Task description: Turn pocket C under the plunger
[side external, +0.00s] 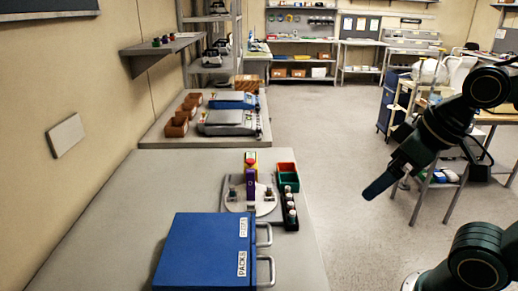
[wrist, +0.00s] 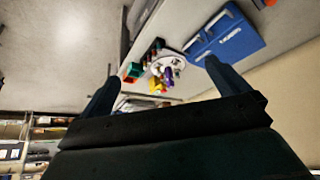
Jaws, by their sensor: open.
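A pale round turntable (side external: 234,206) sits on the grey table, with a few small items on it. A yellow post with a red top (side external: 251,160), perhaps the plunger, stands at its back edge. An upright purple piece (side external: 251,188) stands in front of it. Pocket letters are too small to read, so I cannot tell which pocket is C. My gripper (side external: 372,190) is in the air right of the table, well apart from the turntable. In the wrist view, my gripper's fingers (wrist: 163,72) are spread and empty, with the turntable (wrist: 176,61) far off between them.
A blue drawer unit (side external: 205,250) with metal handles stands at the table's front. A black rack (side external: 291,212) of several white-topped vials and red and green bins (side external: 287,176) stand right of the turntable.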

